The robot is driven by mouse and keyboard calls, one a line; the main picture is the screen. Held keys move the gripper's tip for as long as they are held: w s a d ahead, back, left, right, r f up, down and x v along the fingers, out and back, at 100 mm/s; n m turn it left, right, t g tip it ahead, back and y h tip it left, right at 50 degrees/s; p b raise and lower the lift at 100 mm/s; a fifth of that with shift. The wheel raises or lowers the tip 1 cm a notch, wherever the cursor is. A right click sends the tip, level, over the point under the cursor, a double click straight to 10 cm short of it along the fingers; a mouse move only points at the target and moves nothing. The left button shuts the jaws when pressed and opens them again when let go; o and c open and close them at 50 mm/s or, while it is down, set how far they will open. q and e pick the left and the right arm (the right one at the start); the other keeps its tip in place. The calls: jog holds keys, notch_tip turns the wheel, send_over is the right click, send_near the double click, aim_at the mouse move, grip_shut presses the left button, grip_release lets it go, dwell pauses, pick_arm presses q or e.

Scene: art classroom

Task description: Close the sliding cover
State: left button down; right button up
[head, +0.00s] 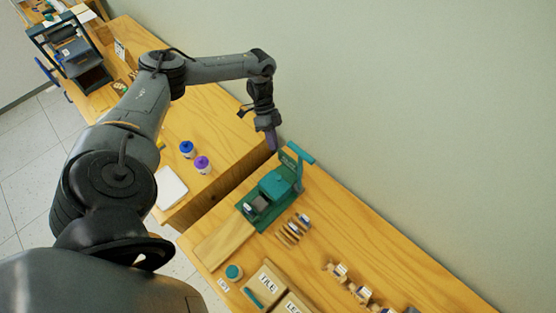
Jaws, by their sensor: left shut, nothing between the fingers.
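A green device (255,218) stands on the wooden table near the wall. A teal block (276,186), which looks like the sliding cover, sits on its middle. In front of the block, toward the lower left, a grey part (257,204) lies exposed. A teal bar handle (300,153) rises at the device's back end. My left gripper (272,146) points down with its fingers shut and empty. In the picture it is just above and left of the handle; I cannot tell whether it touches the device. My right gripper is not in view.
A wooden board (226,239) lies in front of the device. Small stamps (293,230) stand to its right. Labelled boxes (265,285) and a round teal-topped jar (233,272) are nearer. Two paint bottles (202,164) stand on the other table. The wall is close behind.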

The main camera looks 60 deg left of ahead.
pick_arm(q)
jog(key=p+x, duration=0.1)
jog(key=x, duration=0.7)
jog(key=shift+w+d+r+p, duration=0.1)
jog(key=shift+p, duration=0.2)
jog(key=shift+x, duration=0.9)
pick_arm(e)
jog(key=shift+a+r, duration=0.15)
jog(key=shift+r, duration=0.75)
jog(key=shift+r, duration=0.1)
